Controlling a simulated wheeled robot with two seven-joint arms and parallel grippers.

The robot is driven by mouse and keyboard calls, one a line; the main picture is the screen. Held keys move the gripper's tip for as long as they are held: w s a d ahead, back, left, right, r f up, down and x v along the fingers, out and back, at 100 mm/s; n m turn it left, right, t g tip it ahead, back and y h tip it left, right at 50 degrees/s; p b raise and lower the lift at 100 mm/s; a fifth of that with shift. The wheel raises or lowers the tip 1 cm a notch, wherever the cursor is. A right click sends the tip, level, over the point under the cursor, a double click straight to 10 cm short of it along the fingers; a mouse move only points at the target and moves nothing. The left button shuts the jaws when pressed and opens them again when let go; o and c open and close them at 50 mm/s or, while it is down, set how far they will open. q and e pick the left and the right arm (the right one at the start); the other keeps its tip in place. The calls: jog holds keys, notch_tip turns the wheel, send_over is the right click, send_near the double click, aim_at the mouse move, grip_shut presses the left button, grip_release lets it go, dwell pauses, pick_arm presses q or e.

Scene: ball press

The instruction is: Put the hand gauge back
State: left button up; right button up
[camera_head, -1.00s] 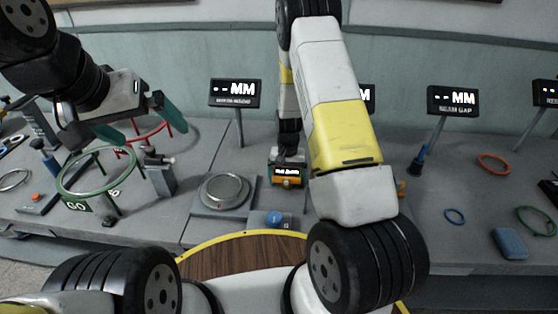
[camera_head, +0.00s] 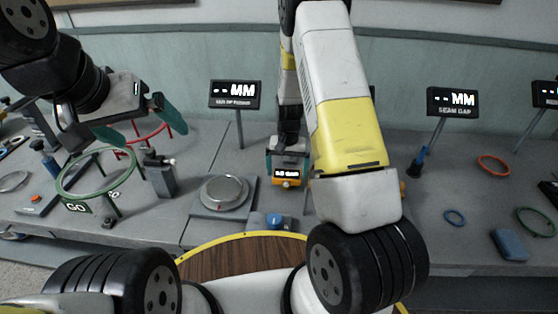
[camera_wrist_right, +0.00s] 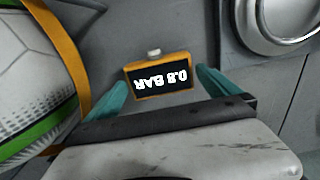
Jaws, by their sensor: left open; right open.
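The hand gauge (camera_head: 286,182) is a small orange device with a black display, at the middle of the grey bench in the head view. In the right wrist view the gauge (camera_wrist_right: 160,93) reads 0.8 BAR, upside down in the picture, with a pale knob on its far edge. My right gripper (camera_head: 288,160) is at the gauge, its teal fingers open on either side of it. The wrist view shows small gaps between fingers and gauge. The gauge's underside is hidden. My left gripper (camera_head: 122,128) is open and empty above the bench's left part.
A round metal plate (camera_head: 223,192) lies left of the gauge, and a blue button (camera_head: 274,221) is in front. A green GO ring (camera_head: 72,191) stands under my left gripper. A white and green ball (camera_wrist_right: 32,85) and an orange band (camera_wrist_right: 68,45) lie close beside the right gripper.

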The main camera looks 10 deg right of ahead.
aim_at(287, 174)
notch_tip(287, 174, up, 7)
jog(key=shift+f, duration=0.15)
jog(key=s+a+r+t+y, duration=0.1)
jog(key=s+r, duration=0.2)
jog(key=r, duration=0.9)
jog(key=s+a+r+n+t+y, duration=0.1)
jog(key=s+r+n+t, duration=0.2)
jog(key=s+r, duration=1.4)
jog(key=s+t, duration=0.2)
jog(key=s, duration=0.2)
jog(key=shift+s+r+n, duration=0.15)
jog(key=shift+r+n, duration=0.25)
